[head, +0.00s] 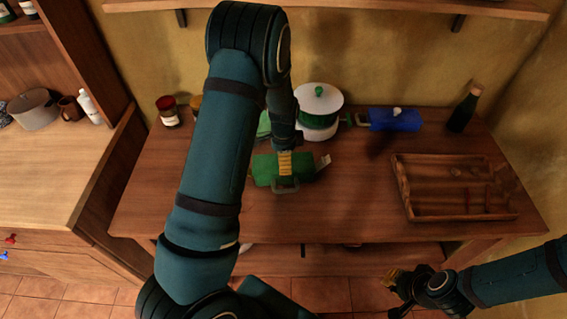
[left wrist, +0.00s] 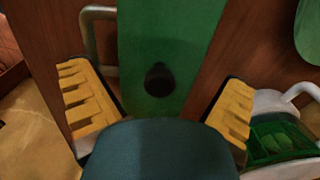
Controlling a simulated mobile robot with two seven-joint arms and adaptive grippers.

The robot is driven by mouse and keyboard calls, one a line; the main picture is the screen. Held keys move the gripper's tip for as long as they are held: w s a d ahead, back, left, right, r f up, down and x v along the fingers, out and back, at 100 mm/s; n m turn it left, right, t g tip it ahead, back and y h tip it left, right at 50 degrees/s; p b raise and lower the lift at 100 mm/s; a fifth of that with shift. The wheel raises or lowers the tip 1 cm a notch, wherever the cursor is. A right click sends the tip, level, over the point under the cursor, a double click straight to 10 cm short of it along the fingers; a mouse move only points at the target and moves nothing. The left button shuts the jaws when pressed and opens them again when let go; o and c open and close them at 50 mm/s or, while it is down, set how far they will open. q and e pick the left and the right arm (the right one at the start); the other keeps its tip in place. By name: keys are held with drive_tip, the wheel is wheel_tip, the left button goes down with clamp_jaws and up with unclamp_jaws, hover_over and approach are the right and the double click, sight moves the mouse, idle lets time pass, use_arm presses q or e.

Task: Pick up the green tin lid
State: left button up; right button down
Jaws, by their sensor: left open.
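The green tin lid (left wrist: 185,45) is a flat dark green panel with a round black knob (left wrist: 159,80) in the left wrist view. In the head view the green piece (head: 264,168) lies on the wooden table, partly hidden by my left gripper (head: 285,163). In the left wrist view my left gripper (left wrist: 158,108) is open, its yellow pads apart on either side of the lid and the knob between them. No contact shows. My right gripper (head: 400,284) is at the lower right, in front of the table and away from the lid; its opening is unclear.
A white-lidded green pot (head: 319,97) stands behind the lid, with another green item (head: 263,125) partly behind my arm. A blue box (head: 394,119), dark bottle (head: 465,108) and red-lidded jar (head: 168,111) stand farther back. A wooden tray (head: 405,190) is at the right.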

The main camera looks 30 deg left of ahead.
use_arm(q)
drive_tip(key=shift+f, duration=0.4)
drive_tip(key=shift+s, duration=0.1)
clamp_jaws()
